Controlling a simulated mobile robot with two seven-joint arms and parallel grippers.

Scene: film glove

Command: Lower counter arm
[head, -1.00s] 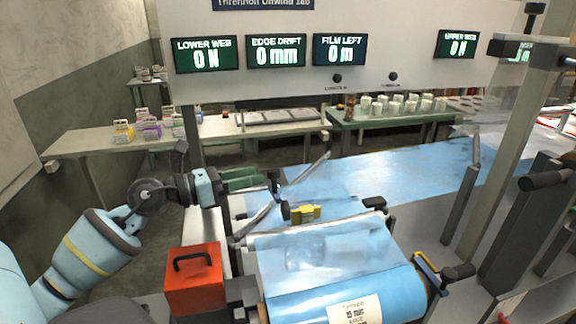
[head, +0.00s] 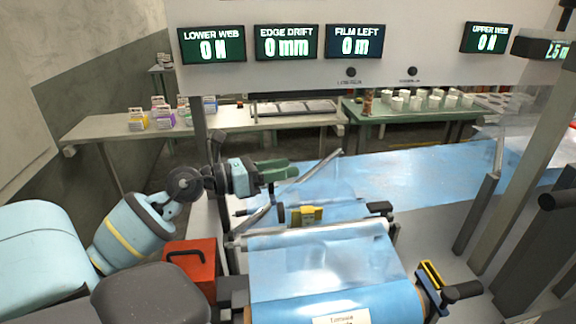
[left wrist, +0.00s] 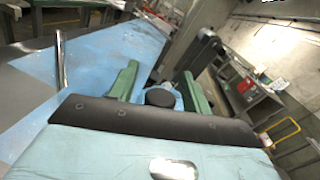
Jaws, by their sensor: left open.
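My left gripper (head: 287,170) reaches in from the left at the near side of the film web. Its two green fingers are open and also show in the left wrist view (left wrist: 160,76). There a dark round knob (left wrist: 160,97) shows between the fingers, with a gap to each; I cannot tell whether it is part of the counter arm. A slanted metal bar (head: 318,167) rises to the right just past the fingers. The counter arm cannot be told for sure among the dark parts below the gripper. My right gripper is not in view.
A red box (head: 190,262) stands below my left arm. A yellow block (head: 306,215) sits behind the roller and film (head: 325,265). Posts (head: 477,215) stand at the right. The display panel (head: 400,45) reads 0 N, 0 mm and 0 m. Tables (head: 90,128) stand behind.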

